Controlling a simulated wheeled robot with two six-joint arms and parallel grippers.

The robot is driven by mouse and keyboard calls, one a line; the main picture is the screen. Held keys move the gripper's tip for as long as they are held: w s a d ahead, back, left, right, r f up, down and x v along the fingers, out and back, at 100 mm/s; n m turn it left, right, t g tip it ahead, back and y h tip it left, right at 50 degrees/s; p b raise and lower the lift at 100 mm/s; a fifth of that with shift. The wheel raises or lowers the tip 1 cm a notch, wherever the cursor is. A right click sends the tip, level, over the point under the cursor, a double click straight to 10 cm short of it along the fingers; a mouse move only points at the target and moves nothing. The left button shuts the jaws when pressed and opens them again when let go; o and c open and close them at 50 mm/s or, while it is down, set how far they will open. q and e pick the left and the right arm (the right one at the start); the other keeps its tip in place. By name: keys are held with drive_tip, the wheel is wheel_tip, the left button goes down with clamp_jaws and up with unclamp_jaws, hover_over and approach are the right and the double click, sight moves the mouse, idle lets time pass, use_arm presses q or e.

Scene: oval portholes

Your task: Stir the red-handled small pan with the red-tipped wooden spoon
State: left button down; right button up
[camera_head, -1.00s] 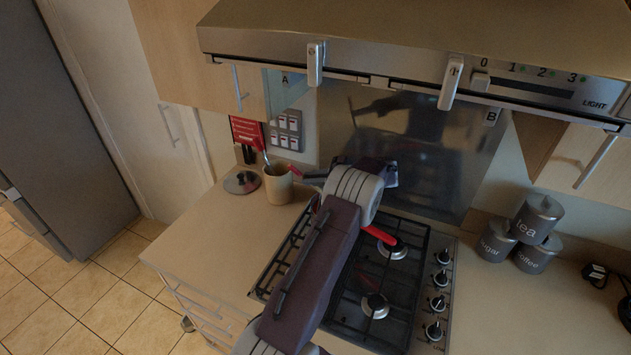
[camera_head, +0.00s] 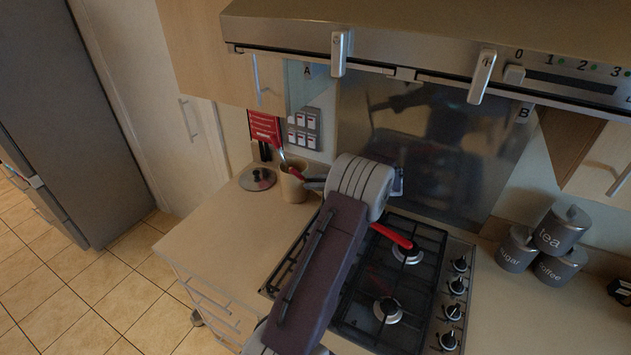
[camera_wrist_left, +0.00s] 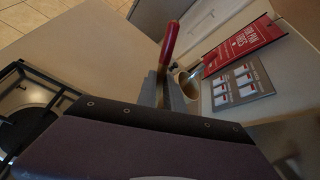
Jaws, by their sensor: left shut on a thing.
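My left gripper (camera_head: 312,183) is at the right side of the beige utensil pot (camera_head: 292,190), near its rim. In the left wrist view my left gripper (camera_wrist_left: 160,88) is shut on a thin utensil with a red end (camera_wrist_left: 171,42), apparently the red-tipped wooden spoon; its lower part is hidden. The small pan's red handle (camera_head: 392,236) points out to the right over the hob (camera_head: 365,305). The pan's body is hidden behind my left arm. My right gripper is not in view.
A pan lid (camera_head: 257,179) lies left of the pot, beside a red sign (camera_head: 265,127). The range hood (camera_head: 420,45) overhangs the hob. Grey canisters (camera_head: 562,229) stand at right.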

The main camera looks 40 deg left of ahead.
use_arm(q)
drive_tip(key=shift+s+d, duration=0.35)
drive_tip(key=shift+d, duration=0.05)
wheel_tip(320, 180, up, 10)
drive_tip(key=w+d+p, duration=0.1)
drive_tip(key=w+p, duration=0.1)
drive_tip(key=p, duration=0.7)
drive_tip(key=shift+w+r, duration=0.15)
drive_tip(key=shift+w, duration=0.15)
idle(0.5)
